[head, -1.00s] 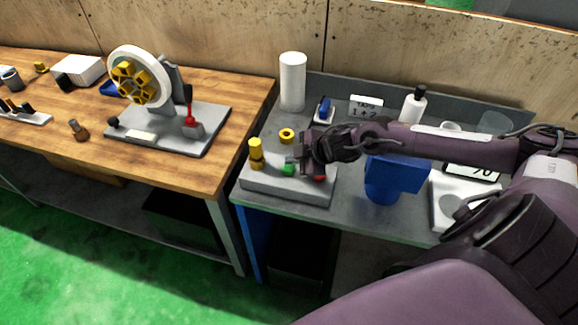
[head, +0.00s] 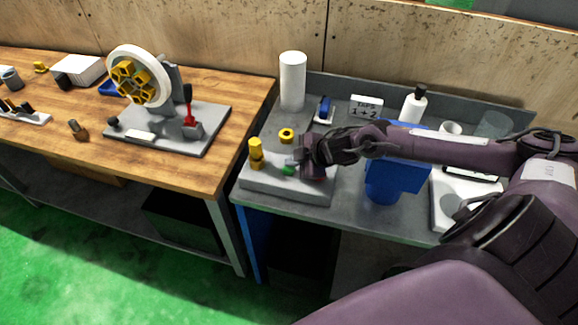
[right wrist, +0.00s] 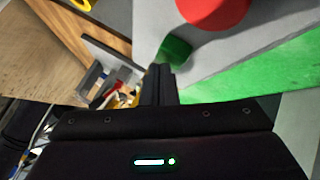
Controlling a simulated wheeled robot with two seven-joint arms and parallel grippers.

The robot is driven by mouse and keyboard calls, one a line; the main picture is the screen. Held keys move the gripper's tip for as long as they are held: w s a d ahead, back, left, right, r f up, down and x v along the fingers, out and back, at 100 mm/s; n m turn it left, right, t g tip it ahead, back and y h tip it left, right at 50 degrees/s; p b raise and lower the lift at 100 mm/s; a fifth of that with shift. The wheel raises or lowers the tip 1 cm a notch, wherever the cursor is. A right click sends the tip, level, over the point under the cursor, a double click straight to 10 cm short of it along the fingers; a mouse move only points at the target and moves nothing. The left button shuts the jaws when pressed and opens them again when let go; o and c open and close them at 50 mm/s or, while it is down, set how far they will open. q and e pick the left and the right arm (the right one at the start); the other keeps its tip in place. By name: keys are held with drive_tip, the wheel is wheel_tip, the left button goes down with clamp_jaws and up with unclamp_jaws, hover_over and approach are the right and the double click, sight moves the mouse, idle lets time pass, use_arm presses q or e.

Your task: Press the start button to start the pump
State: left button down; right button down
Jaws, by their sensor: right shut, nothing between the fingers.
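A grey control box (head: 262,183) sits at the front left of the grey bench. The left gripper is out of view.
A blue pump-like body (head: 385,185) stands under my right forearm. A white cylinder (head: 292,82), a "TAPS 1+2" sign (head: 366,106), a yellow ring (head: 286,135) and a white bottle (head: 414,104) stand behind. The wooden table (head: 215,170) with a wheel fixture (head: 140,78) is at left.

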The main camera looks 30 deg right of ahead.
sight(292, 169)
drive_tip(key=shift+f, duration=0.4)
idle(0.4)
drive_tip(key=shift+s, duration=0.1)
drive_tip(key=shift+r+p, duration=0.85)
drive_tip(key=shift+r, duration=0.15)
wheel_tip(292, 169, up, 5)
drive_tip(key=p, duration=0.5)
drive_tip(key=shift+r, duration=0.1)
idle(0.4)
